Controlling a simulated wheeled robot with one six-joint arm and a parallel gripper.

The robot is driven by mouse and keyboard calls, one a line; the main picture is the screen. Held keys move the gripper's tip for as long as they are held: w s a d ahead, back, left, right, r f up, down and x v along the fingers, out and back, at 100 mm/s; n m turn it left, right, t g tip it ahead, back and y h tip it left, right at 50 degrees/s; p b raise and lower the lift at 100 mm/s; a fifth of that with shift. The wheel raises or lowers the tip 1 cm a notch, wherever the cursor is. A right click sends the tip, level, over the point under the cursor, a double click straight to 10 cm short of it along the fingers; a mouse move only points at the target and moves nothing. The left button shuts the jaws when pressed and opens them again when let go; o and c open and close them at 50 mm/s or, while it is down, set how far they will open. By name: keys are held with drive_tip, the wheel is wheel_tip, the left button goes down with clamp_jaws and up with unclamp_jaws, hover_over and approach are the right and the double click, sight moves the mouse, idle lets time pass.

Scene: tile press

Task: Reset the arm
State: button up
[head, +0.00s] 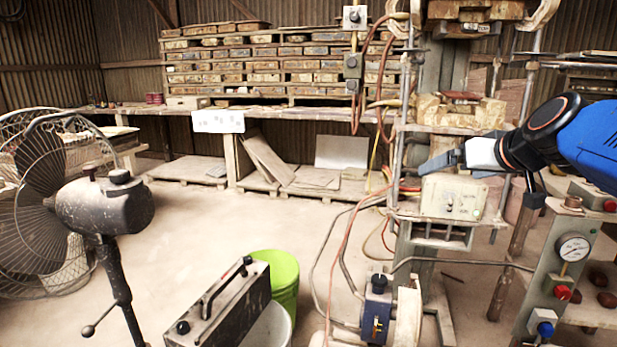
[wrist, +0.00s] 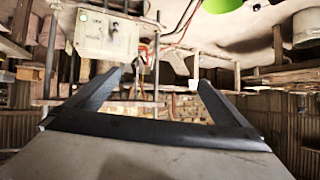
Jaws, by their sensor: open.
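My gripper (head: 430,164) is at the right in the head view, at the end of my blue arm, pointing left. It is just above a cream control box (head: 450,198) on the press; I cannot tell whether they touch. In the wrist view, which looks upside down, my gripper (wrist: 159,79) shows two dark fingers spread apart with nothing between them. The control box (wrist: 105,36) shows beyond the left finger.
The press frame (head: 398,160) with rods and hoses stands around my gripper. A gauge panel (head: 562,275) is at the lower right. A fan (head: 105,205) stands left, a green bucket (head: 285,280) at bottom centre.

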drive_tip(key=s+a+f+g, duration=0.2)
drive_tip(key=s+f+g, duration=0.1)
drive_tip(key=s+f, duration=0.9)
drive_tip(key=s+a+f+g+h, duration=0.1)
drive_tip(key=s+f+g, duration=0.2)
drive_tip(key=s+f, duration=0.9)
wheel_tip(320, 180, down, 3)
drive_tip(key=shift+s+a+r+g+h, duration=0.15)
drive_tip(key=shift+a+g+h, duration=0.15)
drive_tip(key=shift+a+g, duration=0.1)
idle(0.8)
